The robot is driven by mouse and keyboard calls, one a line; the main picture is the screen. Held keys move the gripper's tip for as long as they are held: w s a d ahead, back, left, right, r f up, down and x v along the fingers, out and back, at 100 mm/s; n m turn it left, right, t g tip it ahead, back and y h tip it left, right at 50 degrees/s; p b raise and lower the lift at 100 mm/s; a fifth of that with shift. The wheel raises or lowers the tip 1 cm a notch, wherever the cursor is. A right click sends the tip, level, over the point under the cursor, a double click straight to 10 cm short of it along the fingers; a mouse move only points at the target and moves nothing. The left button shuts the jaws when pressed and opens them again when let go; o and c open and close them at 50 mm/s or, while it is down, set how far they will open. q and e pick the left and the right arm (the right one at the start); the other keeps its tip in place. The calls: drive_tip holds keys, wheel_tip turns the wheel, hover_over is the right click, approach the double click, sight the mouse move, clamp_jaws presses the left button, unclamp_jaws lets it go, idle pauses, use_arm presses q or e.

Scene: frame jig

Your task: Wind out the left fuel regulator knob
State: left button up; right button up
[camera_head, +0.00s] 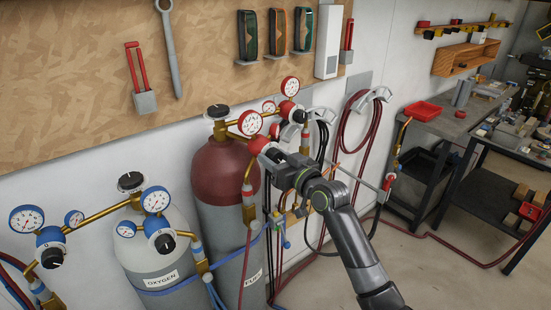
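The maroon-topped fuel cylinder (215,172) stands against the wall with a partly hidden label. Its brass regulator carries white gauges with red rims, one on the left (250,122) and one on the right (290,87). The left red regulator body with its knob (258,145) sits just below the left gauge. My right gripper (270,157) reaches in from the lower right, with its fingertips at or very near this knob. The gripper covers the knob's front, so I cannot tell if the fingers touch or close on it. My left gripper is not in view.
A grey oxygen cylinder (150,255) with blue regulators stands to the left. Red hoses (345,140) hang on a wall hook behind my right arm. A torch stand and dark workbenches (480,150) are at the right. Open floor lies at the lower right.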

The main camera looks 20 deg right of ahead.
drive_tip(key=c, duration=0.6)
drive_tip(key=shift+f+n+b, duration=0.15)
drive_tip(key=shift+n+b, duration=0.45)
drive_tip(key=shift+b, duration=0.3)
drive_tip(key=shift+c, duration=0.2)
drive_tip(key=n+b, duration=0.6)
drive_tip(key=shift+d, duration=0.1)
drive_tip(key=n+b, duration=0.7)
drive_tip(key=n, duration=0.1)
drive_tip(key=n+b, duration=0.2)
drive_tip(key=n, duration=0.1)
drive_tip(key=shift+n, duration=0.4)
drive_tip(key=n+b, duration=0.2)
drive_tip(key=n, duration=0.1)
drive_tip(key=shift+r+n+b, duration=0.15)
drive_tip(key=shift+n+b, duration=0.3)
drive_tip(key=shift+n, duration=0.6)
drive_tip(key=shift+r+n+b, duration=0.1)
drive_tip(key=shift+n+b, duration=0.3)
drive_tip(key=shift+n, duration=0.65)
